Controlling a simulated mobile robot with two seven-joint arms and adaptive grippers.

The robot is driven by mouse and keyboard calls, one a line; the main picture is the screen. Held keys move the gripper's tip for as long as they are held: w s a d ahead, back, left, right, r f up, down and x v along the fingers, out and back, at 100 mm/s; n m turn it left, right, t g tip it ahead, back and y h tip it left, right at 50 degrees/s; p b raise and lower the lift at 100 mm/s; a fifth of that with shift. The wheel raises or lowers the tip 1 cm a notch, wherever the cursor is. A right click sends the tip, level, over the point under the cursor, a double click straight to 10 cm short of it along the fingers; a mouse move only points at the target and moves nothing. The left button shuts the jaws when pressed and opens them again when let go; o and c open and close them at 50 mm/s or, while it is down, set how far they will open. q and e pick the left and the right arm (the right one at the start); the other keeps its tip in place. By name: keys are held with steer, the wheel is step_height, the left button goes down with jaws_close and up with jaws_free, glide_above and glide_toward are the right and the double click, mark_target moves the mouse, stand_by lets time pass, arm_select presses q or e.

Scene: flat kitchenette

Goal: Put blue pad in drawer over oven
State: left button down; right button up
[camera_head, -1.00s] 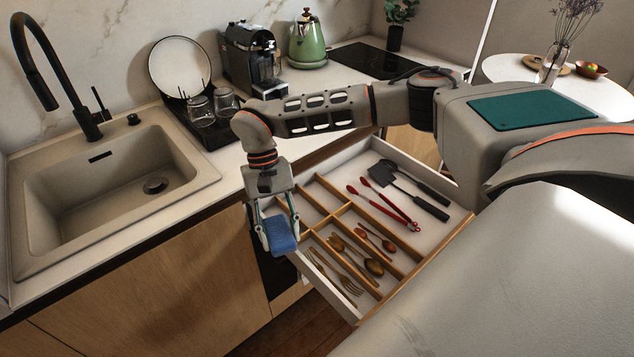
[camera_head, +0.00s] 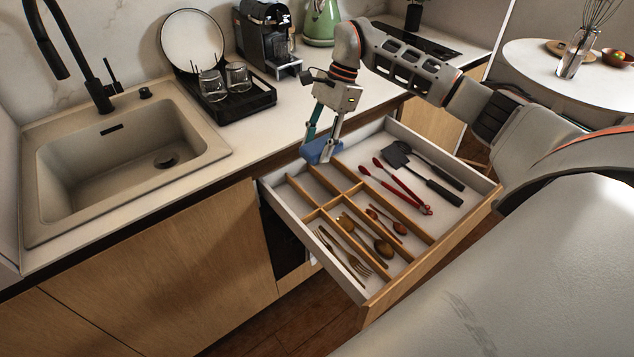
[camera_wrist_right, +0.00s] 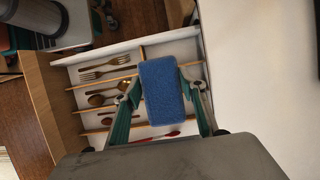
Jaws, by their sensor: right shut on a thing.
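The blue pad (camera_head: 319,150) is held between the fingers of my right gripper (camera_head: 322,140), which is shut on it. The pad is above the back part of the open drawer (camera_head: 375,300), over the empty rear compartments. In the right wrist view the pad (camera_wrist_right: 162,91) sits between the two green fingers, with the drawer's dividers and cutlery below it. The drawer is pulled out under the counter. My left gripper is not in view.
The drawer holds forks and spoons (camera_head: 383,247) in the front compartments, and red tongs (camera_head: 400,186) and a black spatula (camera_head: 397,155) on the right. The counter edge runs behind the drawer. A dish rack (camera_head: 235,108) and a sink (camera_head: 120,160) are on the left.

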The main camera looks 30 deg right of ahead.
step_height(320, 180, down, 12)
steer(key=shift+f+p, duration=0.2)
steer(key=shift+p, duration=0.1)
steer(key=shift+f, duration=0.2)
steer(key=shift+f+b, duration=0.3)
steer(key=shift+f, duration=0.15)
steer(key=o, duration=1)
steer(key=shift+r, duration=0.1)
steer(key=shift+r+p, duration=0.35)
steer(key=b+v, duration=0.1)
steer(key=v, duration=1.1)
